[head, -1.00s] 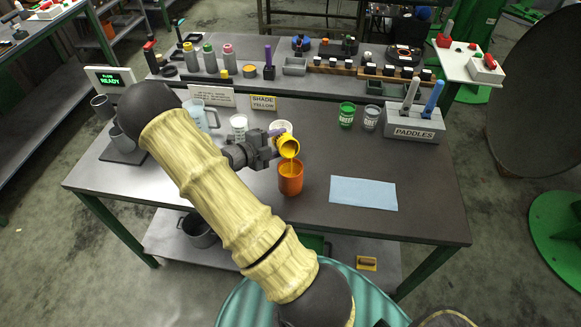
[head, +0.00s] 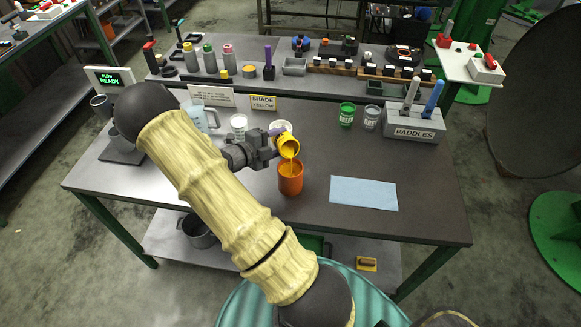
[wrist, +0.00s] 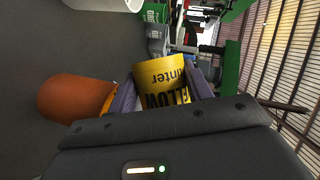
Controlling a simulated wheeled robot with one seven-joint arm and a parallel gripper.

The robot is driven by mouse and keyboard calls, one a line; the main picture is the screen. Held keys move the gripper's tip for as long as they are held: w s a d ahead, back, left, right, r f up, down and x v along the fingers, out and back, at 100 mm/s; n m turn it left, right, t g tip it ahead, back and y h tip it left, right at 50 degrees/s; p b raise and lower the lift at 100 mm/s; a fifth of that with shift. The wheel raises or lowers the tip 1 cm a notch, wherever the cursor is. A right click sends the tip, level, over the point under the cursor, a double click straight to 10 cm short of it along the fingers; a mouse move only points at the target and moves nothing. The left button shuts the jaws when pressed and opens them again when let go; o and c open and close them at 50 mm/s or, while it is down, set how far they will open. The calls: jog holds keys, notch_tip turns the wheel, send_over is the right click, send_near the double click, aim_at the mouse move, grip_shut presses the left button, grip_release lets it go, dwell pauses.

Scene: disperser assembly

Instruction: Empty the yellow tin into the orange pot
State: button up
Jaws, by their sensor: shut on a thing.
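The yellow tin (head: 287,146) is tilted mouth-down over the orange pot (head: 290,181) in the head view. A thin yellow-orange stream runs from its mouth into the pot. My gripper (head: 276,137) is shut on the tin, holding it above and slightly left of the pot's middle. In the wrist view the tin (wrist: 163,85), with black lettering, sits between the purple fingers of my gripper (wrist: 160,92). The pot (wrist: 75,98) shows to its left. The inside of the tin and the level in the pot are hidden.
A blue cloth (head: 363,193) lies right of the pot. A green can (head: 346,114) and a grey can (head: 371,117) stand behind, near the grey paddle holder (head: 415,128). A white cup (head: 238,125) stands behind my arm. The table between pot and cloth is clear.

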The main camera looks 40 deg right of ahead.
jog(key=shift+r, duration=0.1)
dwell(0.5)
jog(key=shift+f+m+t+h+b, duration=0.3)
jog(key=shift+m+b, duration=0.5)
jog(key=shift+b, duration=0.4)
dwell(1.4)
jog(key=shift+s+r+m+h+b, duration=0.15)
jog(key=shift+r+m+h+b, duration=0.45)
jog(key=shift+b, duration=1.15)
dwell(0.6)
jog(key=shift+s+a+f+m+t+b, duration=0.1)
jog(key=shift+f+m+t+b, duration=0.25)
jog(key=shift+b, duration=0.7)
jog(key=r+p, duration=0.1)
jog(key=p, duration=0.1)
jog(key=shift+r+p, duration=0.1)
jog(key=shift+p, duration=0.2)
jog(key=n+p, duration=0.1)
jog(key=n+y+p, duration=0.1)
jog(key=p, duration=0.1)
jog(key=shift+w+f, duration=0.25)
jog(key=shift+f, duration=0.15)
jog(key=shift+g+p, duration=0.55)
jog(key=shift+p, duration=0.2)
jog(key=shift+f+n, duration=0.3)
jog(key=shift+n, duration=0.05)
